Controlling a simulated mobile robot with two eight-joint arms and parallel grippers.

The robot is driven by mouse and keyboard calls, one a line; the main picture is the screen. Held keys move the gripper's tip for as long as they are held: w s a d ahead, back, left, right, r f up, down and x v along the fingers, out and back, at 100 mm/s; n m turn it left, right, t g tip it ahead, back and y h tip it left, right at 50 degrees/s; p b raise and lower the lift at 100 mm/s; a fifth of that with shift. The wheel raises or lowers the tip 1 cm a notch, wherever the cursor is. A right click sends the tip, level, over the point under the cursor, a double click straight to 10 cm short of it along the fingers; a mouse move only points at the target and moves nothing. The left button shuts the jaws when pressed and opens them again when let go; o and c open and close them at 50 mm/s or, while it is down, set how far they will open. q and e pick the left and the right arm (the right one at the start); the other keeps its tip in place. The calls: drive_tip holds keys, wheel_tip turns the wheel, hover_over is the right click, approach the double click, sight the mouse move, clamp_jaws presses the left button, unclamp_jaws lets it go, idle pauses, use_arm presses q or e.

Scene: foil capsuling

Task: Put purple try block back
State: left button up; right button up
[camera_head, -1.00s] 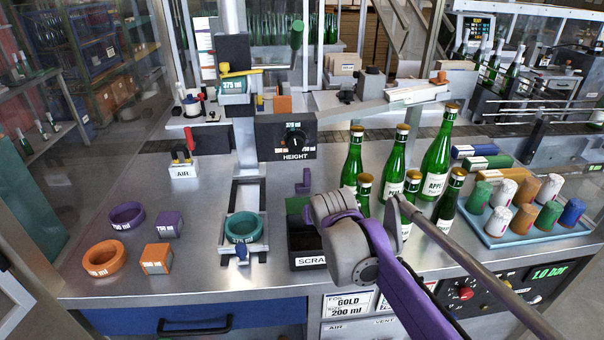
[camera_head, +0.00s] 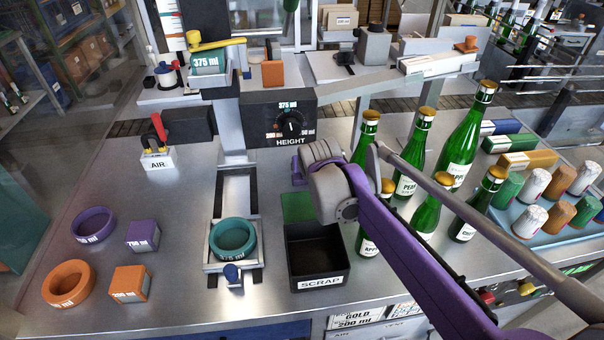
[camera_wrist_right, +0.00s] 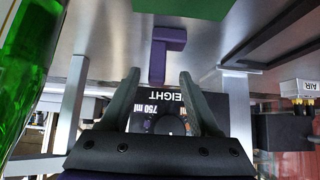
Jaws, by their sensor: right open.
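A small purple T-shaped piece (camera_wrist_right: 158,52) stands on the steel bench, ahead of my right gripper in the wrist view. My right gripper (camera_wrist_right: 185,82) is open and empty, its fingers pointing toward the piece without clear contact. In the head view the right gripper (camera_head: 318,165) is above the bench behind the scrap bin, and it partly hides the purple piece. A purple block marked 750 ml (camera_head: 143,235) sits at the left, beside the purple ring (camera_head: 93,225). I cannot tell which purple item is the try block. The left gripper is out of view.
The black scrap bin (camera_head: 318,262) and green pad (camera_head: 298,207) lie just in front. Several green bottles (camera_head: 467,148) stand close to the right of my arm. A teal ring (camera_head: 233,237) sits in a holder.

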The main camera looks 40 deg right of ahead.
sight(298, 179)
drive_tip(key=x, duration=0.7)
drive_tip(key=shift+d, duration=0.2)
clamp_jaws()
